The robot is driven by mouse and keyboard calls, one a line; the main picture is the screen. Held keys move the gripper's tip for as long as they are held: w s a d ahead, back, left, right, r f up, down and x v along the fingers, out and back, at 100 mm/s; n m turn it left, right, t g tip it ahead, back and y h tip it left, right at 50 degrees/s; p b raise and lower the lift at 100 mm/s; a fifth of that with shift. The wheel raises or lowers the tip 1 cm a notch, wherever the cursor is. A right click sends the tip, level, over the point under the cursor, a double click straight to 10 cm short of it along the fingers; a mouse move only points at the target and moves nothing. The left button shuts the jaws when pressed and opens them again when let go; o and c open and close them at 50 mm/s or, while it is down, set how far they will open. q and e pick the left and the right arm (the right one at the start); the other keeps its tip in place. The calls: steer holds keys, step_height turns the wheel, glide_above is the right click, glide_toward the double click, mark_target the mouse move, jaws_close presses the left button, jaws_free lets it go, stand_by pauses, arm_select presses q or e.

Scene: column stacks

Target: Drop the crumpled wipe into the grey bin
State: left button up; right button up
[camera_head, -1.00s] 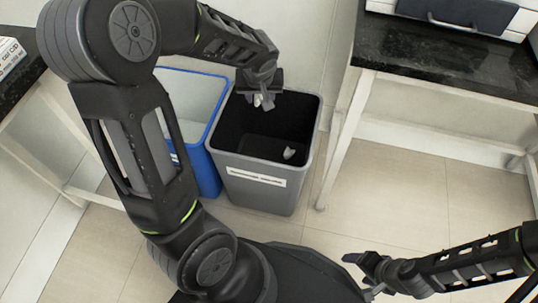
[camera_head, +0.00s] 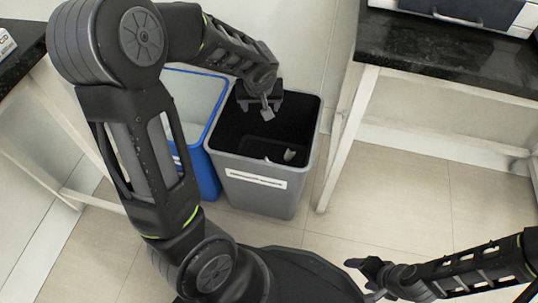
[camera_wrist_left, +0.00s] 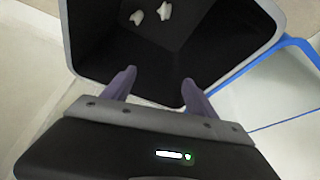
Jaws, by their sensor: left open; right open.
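The grey bin (camera_head: 258,183) stands on the floor, with a dark inside and a pale label on its front. My left gripper (camera_head: 267,107) is above the bin's far part, open and empty. In the left wrist view its two fingers (camera_wrist_left: 158,88) are apart, over the bin's rim (camera_wrist_left: 90,78). Two small whitish crumpled pieces lie inside the bin, a left one (camera_wrist_left: 137,17) and a right one (camera_wrist_left: 164,11). I cannot tell which is the wipe. One piece (camera_head: 289,155) shows clearly in the head view. My right gripper (camera_head: 366,275) is open and empty at the lower right.
A blue-rimmed bin (camera_head: 205,172) stands against the grey bin's left side. A dark-topped bench (camera_head: 440,55) with white legs is to the right, and another dark counter (camera_head: 20,62) is at the left edge. The floor at right is clear.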

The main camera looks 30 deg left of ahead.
arm_select(q)
steer(key=p+v, duration=0.2)
steer(key=v, duration=0.5)
steer(key=shift+r+p, duration=0.3)
steer(key=shift+r, duration=0.1)
steer(key=shift+s+d, duration=0.1)
steer(key=shift+s, duration=0.05)
stand_by(0.6)
